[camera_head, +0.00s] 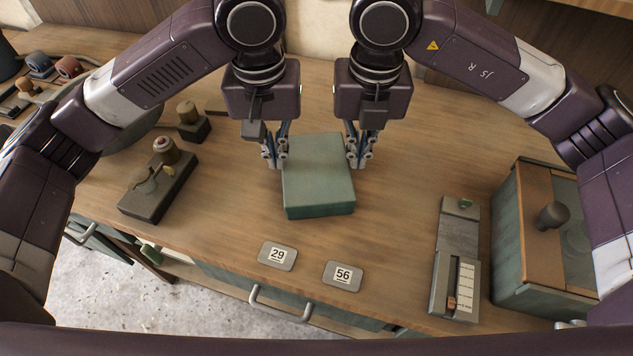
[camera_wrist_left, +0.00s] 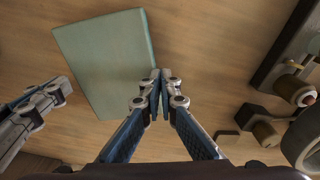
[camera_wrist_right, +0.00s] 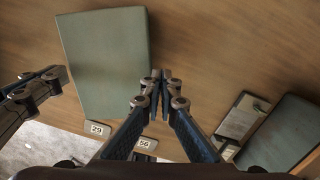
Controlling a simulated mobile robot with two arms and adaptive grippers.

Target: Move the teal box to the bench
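The teal box (camera_head: 318,175) is a flat closed block over the wooden bench top (camera_head: 390,240), near its middle. I cannot tell whether it rests on the wood or is slightly raised. My left gripper (camera_head: 277,162) is at its left side and my right gripper (camera_head: 358,160) is at its right side. In the left wrist view the left fingertips (camera_wrist_left: 160,75) are together beside the edge of the box (camera_wrist_left: 105,60). In the right wrist view the right fingertips (camera_wrist_right: 158,75) are also together at the edge of the box (camera_wrist_right: 105,60). Neither has the box between its fingers.
Number plates 29 (camera_head: 277,256) and 56 (camera_head: 342,274) lie in front of the box. A grey gauge block (camera_head: 456,260) and a teal case with a knob (camera_head: 535,240) stand at the right. A dark fixture (camera_head: 155,190) stands at the left. Bare wood surrounds the box.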

